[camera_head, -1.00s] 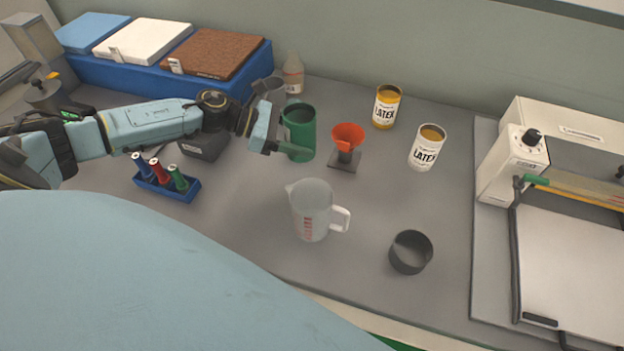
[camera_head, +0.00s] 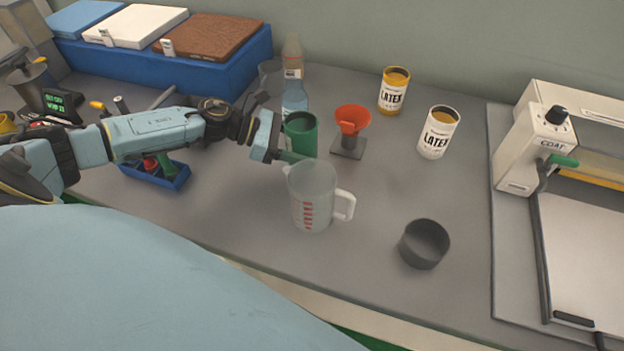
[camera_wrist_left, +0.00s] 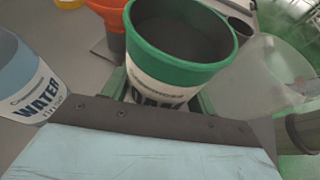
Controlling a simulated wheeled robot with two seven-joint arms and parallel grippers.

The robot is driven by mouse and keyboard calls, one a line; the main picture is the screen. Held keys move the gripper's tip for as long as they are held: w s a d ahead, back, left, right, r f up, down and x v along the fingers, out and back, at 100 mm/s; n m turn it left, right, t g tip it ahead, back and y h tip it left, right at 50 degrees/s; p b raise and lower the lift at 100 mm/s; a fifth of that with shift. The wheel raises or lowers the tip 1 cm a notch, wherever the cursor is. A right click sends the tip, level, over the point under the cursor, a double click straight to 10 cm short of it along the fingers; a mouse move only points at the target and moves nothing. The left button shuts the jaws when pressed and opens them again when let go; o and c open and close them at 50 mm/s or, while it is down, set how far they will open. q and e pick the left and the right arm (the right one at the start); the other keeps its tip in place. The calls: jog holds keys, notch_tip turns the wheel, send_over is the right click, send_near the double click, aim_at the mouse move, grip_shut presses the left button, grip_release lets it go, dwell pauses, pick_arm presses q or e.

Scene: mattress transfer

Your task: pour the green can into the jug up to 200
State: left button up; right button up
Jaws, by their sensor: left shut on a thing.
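The green can (camera_head: 300,136) stands upright behind the jug in the head view. My left gripper (camera_head: 290,155) is shut around it. In the left wrist view the can (camera_wrist_left: 165,90) has a green rim and a white label, with a dark inside; its fill level cannot be told. The clear jug (camera_head: 313,205) with red marks and a white handle stands on the table just in front of the can, and looks empty. The jug (camera_wrist_left: 255,90) also shows at the right of the left wrist view. My right gripper is not in view.
An orange funnel on a stand (camera_head: 350,130) is right of the can. A water bottle (camera_head: 294,95) is behind it. Two latex cans (camera_head: 438,132) stand further right. A dark round cup (camera_head: 424,243) is right of the jug.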

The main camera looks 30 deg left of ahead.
aim_at(314, 130)
pick_arm(q)
jog(key=shift+r, duration=0.1)
dwell(0.3)
jog(key=shift+s+d+r+m+y+p, duration=0.15)
jog(key=shift+r+m+y+p, duration=0.2)
jog(key=shift+p, duration=0.45)
jog(key=shift+s+d+r+m+t+y+p, duration=0.15)
jog(key=shift+m+t+y+p, duration=0.1)
jog(key=shift+m+p, duration=0.3)
jog(key=shift+s+d+r+m+t+y+p, duration=0.15)
jog(key=shift+m+t+p, duration=0.15)
jog(key=shift+p, duration=0.3)
jog(key=shift+r+p, duration=0.15)
jog(key=shift+p, duration=0.2)
jog(key=shift+s+d+r+m+t+y+p, duration=0.15)
jog(key=shift+r+m+p, duration=0.1)
jog(key=shift+r+p, duration=0.2)
jog(key=shift+s+r+m+t+y+p, duration=0.1)
jog(key=shift+r+m+t+y+p, duration=0.1)
jog(key=shift+r+p, duration=0.3)
jog(key=shift+s+d+r+m+t+y+p, duration=0.1)
jog(key=shift+r+m+p, duration=0.15)
jog(key=shift+p, duration=0.35)
jog(key=r+p, duration=0.2)
jog(key=r+m+p, duration=0.1)
jog(key=p, duration=0.1)
jog(key=shift+s+d+r+t+y, duration=0.3)
jog(key=shift+r, duration=0.05)
